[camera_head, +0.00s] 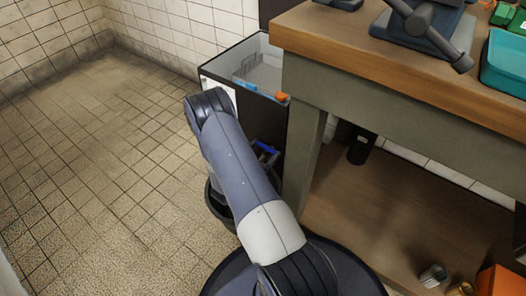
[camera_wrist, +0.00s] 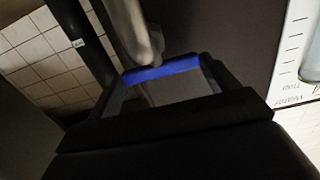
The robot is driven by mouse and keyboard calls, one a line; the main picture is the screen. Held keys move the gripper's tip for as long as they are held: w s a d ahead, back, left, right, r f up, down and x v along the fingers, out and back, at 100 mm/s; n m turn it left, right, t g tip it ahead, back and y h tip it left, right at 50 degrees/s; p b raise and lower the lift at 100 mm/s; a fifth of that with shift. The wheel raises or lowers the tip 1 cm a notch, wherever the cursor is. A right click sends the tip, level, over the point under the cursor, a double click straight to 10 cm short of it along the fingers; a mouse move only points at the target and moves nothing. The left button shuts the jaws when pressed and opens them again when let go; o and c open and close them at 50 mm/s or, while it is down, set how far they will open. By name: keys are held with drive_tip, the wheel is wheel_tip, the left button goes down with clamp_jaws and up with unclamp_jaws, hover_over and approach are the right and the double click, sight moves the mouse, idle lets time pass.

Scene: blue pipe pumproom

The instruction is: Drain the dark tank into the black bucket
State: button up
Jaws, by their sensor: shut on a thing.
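The dark tank (camera_head: 272,116) is an open-topped box beside the workbench, with a pale interior. Its dark face (camera_wrist: 215,30) fills the upper part of the wrist view, with a marked gauge plate (camera_wrist: 292,50) at right. A blue handle (camera_wrist: 160,70) lies at the fingertips of my gripper (camera_wrist: 168,82), and the jaws are shut on it. A grey metal pipe (camera_wrist: 130,30) meets the handle from above. In the head view my gripper (camera_head: 266,155) is mostly hidden by my arm. The black bucket (camera_head: 216,204) stands on the floor, largely covered by my arm.
The wooden workbench (camera_head: 400,82) stands close on the right, its leg (camera_head: 303,150) near my arm. A lower shelf (camera_head: 370,215) holds small items. A teal bin (camera_head: 506,65) sits on top. The tiled floor (camera_head: 100,170) at left is clear.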

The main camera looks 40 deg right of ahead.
drive_tip(key=shift+s+n+t, duration=0.1)
drive_tip(key=shift+n+t, duration=0.2)
drive_tip(key=shift+t, duration=0.2)
drive_tip(key=shift+s+d+f+n+t+y+b, duration=0.1)
drive_tip(key=shift+s+n+t+y+b, duration=0.1)
drive_tip(key=shift+n+t+y, duration=0.45)
drive_tip(key=shift+s+d+f+n+t+y+b, duration=0.1)
drive_tip(key=shift+n+t+y+b, duration=0.2)
drive_tip(key=shift+n+t, duration=0.4)
drive_tip(key=shift+s+d+r+n+t+y+b, duration=0.1)
drive_tip(key=shift+n+t+y+b, duration=0.2)
drive_tip(key=shift+n+t+y, duration=0.6)
drive_tip(key=shift+s+d+n+t+y+b, duration=0.1)
drive_tip(key=shift+n+t+y+b, duration=0.25)
drive_tip(key=shift+t+y, duration=0.5)
drive_tip(key=shift+t, duration=0.4)
drive_tip(key=shift+w, duration=0.1)
drive_tip(key=o, duration=0.9)
drive_tip(key=shift+r, duration=0.1)
